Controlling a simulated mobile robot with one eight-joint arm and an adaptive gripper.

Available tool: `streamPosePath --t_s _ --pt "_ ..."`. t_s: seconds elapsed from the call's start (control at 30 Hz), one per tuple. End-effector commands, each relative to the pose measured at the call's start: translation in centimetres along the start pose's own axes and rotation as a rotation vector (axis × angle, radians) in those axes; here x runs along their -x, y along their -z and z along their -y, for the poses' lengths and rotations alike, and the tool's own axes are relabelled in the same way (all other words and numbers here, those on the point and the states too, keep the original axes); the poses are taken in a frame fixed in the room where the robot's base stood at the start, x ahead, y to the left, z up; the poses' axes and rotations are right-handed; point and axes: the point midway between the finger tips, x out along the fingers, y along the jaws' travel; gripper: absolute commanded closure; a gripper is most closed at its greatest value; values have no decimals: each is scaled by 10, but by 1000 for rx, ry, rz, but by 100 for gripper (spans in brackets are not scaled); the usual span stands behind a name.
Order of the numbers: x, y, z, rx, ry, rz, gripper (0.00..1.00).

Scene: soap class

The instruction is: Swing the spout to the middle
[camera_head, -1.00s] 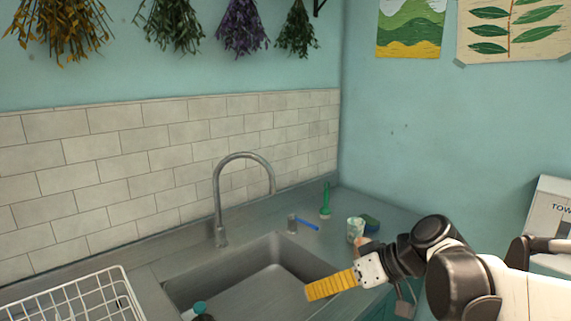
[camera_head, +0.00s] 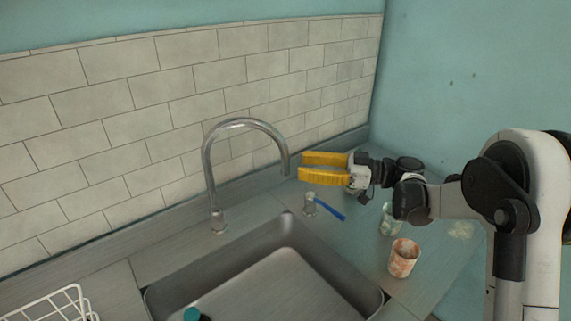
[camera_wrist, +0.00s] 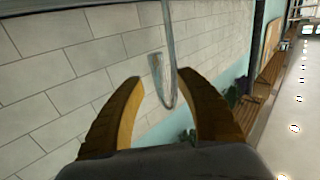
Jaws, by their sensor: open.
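The grey metal spout (camera_head: 240,124) rises from its base (camera_head: 217,222) behind the sink (camera_head: 290,285) and arches to the right. Its tip hangs toward the sink's back right corner. My gripper (camera_head: 301,166) has yellow fingers. It is open and empty, just right of the spout's tip in the head view. In the wrist view the spout's end (camera_wrist: 168,88) shows in the gap between the two fingers (camera_wrist: 160,82), beyond the fingertips. I cannot tell any contact between them.
A blue lever (camera_head: 329,209) stands on a small metal base behind the sink. An orange-and-white cup (camera_head: 404,258) and a pale green cup (camera_head: 388,219) stand on the right counter. A white wire rack (camera_head: 58,306) and a teal cap (camera_head: 193,314) show at the front left.

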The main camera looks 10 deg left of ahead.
Motion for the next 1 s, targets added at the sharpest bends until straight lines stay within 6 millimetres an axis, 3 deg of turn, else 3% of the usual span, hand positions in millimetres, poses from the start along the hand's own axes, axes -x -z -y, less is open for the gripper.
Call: streamPosePath --t_s 0.1,0.3,0.67,0.8,1.0 --pt "-24 -2 0 -1 2 0 58" --pt "-47 -1 0 -1 1 1 58" --pt "-51 0 0 -1 -1 1 59" --pt "-51 0 0 -1 -1 1 100" --pt "-51 0 0 -1 -3 1 100"
